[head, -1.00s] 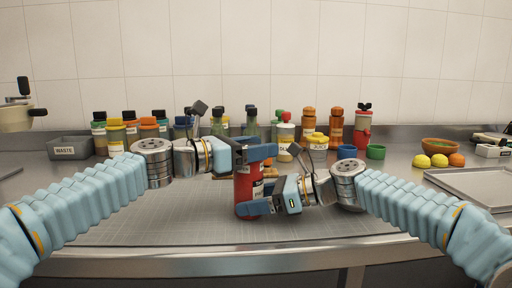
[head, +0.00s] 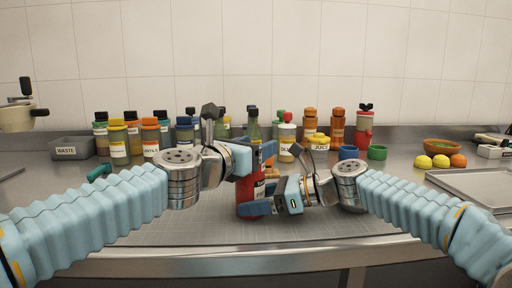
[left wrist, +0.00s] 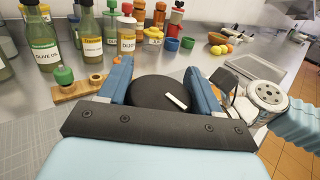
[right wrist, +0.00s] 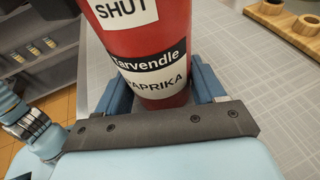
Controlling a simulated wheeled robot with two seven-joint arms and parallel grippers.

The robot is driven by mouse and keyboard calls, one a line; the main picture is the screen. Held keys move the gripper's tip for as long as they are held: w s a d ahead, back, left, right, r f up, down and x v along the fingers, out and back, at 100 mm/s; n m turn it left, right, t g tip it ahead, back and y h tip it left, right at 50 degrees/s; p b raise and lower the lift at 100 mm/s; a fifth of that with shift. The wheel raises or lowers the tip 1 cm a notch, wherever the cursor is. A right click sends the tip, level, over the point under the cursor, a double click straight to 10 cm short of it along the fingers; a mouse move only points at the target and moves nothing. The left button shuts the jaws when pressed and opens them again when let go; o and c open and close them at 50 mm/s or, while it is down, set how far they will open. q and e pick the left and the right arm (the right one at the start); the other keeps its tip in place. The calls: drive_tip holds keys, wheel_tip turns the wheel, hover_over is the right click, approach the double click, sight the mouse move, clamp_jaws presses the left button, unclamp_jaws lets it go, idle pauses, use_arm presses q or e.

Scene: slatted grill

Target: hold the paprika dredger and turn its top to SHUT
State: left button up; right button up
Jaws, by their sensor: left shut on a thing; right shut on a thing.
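The paprika dredger (head: 248,194) stands upright near the middle of the counter, with a red body. In the right wrist view its body (right wrist: 150,35) carries a "SHUT" label and a "Tarvendle PAPRIKA" label. My right gripper (head: 262,196) is shut around the lower body. My left gripper (head: 258,158) is above, shut on the round black top (left wrist: 150,92). In the left wrist view the top sits between the two blue fingers and bears a white mark. The left gripper hides most of the top in the head view. I cannot read how the mark lines up with the labels.
Several bottles and jars (head: 119,140) line the back of the counter. A grey waste bin (head: 72,147) is at the left, and a metal tray (head: 480,186) at the right. A wooden holder (left wrist: 92,88) stands close behind the dredger. The front counter is clear.

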use_arm(q)
drive_tip(key=n+t+y, duration=0.1)
drive_tip(key=y, duration=0.1)
drive_tip(key=n+t+y, duration=0.1)
drive_tip(key=n+y, duration=0.1)
drive_tip(key=n+t+y, duration=0.1)
drive_tip(key=n+y, duration=0.1)
drive_tip(key=y, duration=0.1)
drive_tip(key=shift+w+a, duration=0.15)
drive_tip(key=shift+a, duration=0.1)
drive_tip(key=n+y, duration=0.1)
drive_tip(key=y, duration=0.1)
drive_tip(key=n+y, duration=0.2)
drive_tip(key=y, duration=0.1)
drive_tip(key=shift+a+t, duration=0.2)
drive_tip(key=shift+t, duration=0.2)
drive_tip(key=shift+a+n+g+y, duration=0.15)
drive_tip(key=shift+n+g+y, duration=0.1)
drive_tip(key=shift+n+y, duration=0.8)
drive_tip(key=shift+a+n+g+y, duration=0.2)
drive_tip(key=shift+n+y, duration=0.45)
drive_tip(key=shift+y, duration=0.7)
drive_tip(key=o, duration=1)
drive_tip(key=shift+y, duration=0.3)
drive_tip(key=v, duration=1.2)
drive_tip(key=shift+r, duration=0.15)
